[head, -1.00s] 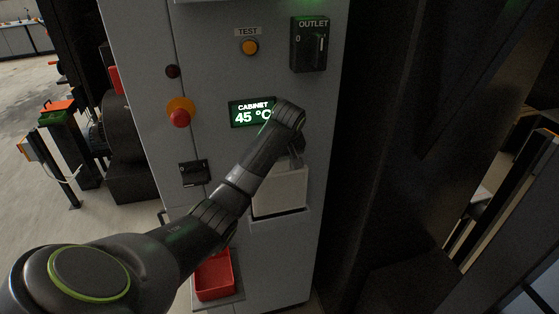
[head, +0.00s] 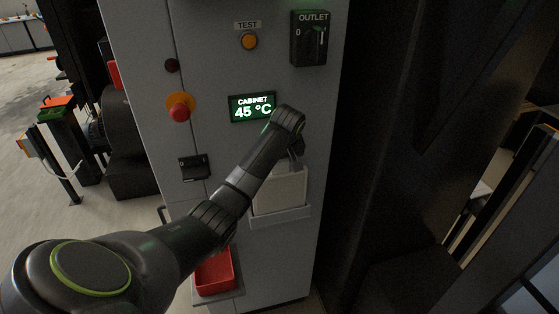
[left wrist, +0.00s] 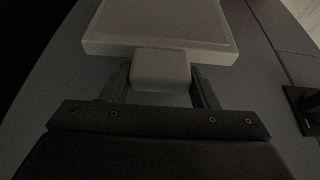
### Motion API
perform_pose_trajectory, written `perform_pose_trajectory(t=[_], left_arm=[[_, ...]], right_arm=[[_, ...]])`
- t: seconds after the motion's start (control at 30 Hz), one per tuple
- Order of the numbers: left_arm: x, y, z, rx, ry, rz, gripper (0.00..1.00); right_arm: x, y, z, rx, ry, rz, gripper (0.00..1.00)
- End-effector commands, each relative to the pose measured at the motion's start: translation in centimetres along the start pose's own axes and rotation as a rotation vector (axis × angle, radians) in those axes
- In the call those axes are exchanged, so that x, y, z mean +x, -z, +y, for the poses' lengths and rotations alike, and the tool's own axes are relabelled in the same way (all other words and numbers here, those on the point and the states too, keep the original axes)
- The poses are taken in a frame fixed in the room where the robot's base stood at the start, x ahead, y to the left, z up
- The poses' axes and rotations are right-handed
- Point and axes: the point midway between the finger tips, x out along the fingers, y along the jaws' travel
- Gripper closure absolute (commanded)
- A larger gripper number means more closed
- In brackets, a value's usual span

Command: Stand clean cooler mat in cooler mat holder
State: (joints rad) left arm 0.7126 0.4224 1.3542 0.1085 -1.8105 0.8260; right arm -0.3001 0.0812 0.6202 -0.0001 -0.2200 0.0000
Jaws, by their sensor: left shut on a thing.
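The clean cooler mat is a pale, flat panel (head: 280,190) standing close to upright against the grey cabinet front. Its lower edge meets the cooler mat holder, a light grey ledge (head: 281,215), and appears to sit behind the holder's front lip. Whether it rests on the holder's floor is hidden. My left gripper (head: 296,160) is at the mat's top, partly hidden by my wrist. In the left wrist view, my left gripper (left wrist: 160,78) is shut on the mat's tab, and the pale mat (left wrist: 160,28) extends beyond the fingers. My right gripper is out of view.
The cabinet front carries a temperature display (head: 252,107), a red stop button (head: 180,108), an outlet switch (head: 310,40) and a black latch (head: 194,168). A red bin (head: 214,272) sits low, left of the holder. Dark machinery stands to the right.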

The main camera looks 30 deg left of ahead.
Motion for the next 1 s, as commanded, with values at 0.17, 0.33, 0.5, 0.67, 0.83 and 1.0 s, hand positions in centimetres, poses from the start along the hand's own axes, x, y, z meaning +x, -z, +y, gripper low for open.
perform_pose_trajectory(t=[0.17, 0.33, 0.5, 0.67, 0.83, 1.0], left_arm=[[0.4, -0.2, 0.0, 0.000, 0.000, 0.001, 0.72], [0.8, -0.3, 0.0, 0.000, 0.000, 0.000, 0.72], [1.2, -0.5, 0.0, 0.000, 0.000, 0.001, 0.72], [1.6, -0.6, 0.0, 0.000, 0.000, 0.001, 0.72], [2.0, -0.8, 0.0, 0.000, 0.001, 0.000, 0.72], [2.4, -1.0, 0.0, 0.000, 0.001, -0.001, 0.72]], right_arm=[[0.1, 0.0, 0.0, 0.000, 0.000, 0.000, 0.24], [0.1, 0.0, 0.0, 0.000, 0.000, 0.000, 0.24], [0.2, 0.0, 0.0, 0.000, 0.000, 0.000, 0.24], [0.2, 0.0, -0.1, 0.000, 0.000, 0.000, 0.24], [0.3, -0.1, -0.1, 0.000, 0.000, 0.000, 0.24], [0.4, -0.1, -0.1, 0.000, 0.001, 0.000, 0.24]])
